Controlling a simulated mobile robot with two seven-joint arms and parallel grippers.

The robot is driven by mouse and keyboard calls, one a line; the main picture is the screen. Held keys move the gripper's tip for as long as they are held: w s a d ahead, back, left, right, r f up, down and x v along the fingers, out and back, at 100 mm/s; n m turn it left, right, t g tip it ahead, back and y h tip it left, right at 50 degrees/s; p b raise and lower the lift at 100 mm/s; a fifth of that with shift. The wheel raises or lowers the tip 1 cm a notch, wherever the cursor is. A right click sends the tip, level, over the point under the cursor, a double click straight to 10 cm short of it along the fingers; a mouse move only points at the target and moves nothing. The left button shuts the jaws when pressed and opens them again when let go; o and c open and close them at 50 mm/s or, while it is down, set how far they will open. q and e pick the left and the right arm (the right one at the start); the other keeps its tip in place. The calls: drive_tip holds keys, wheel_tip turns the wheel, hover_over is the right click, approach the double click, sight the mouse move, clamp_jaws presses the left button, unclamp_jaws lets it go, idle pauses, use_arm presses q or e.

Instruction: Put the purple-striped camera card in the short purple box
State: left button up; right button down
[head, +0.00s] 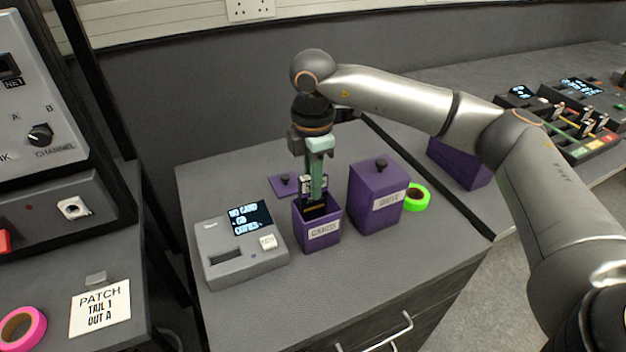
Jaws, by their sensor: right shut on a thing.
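The short purple box (304,233) stands open on the grey cabinet top, with a white label on its front. My right gripper (314,198) points down at its mouth, fingertips at or just inside the opening. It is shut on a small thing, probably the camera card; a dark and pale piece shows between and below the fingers. The fingers and box wall hide most of it, and I cannot make out a purple stripe. A purple lid (285,185) with a black knob lies flat behind the box. My left gripper is not in view.
A taller lidded purple box (371,205) stands close to the right, with green tape (417,197) beside it. A grey card reader (240,247) with a lit screen is close to the left. Another purple box (458,165) and a mixer panel (570,115) are farther right.

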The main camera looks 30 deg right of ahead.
drive_tip(key=shift+f, duration=0.2)
drive_tip(key=shift+f+b, duration=0.4)
drive_tip(key=shift+f, duration=0.1)
drive_tip(key=c, duration=0.7)
unclamp_jaws()
drive_tip(key=shift+c, duration=1.4)
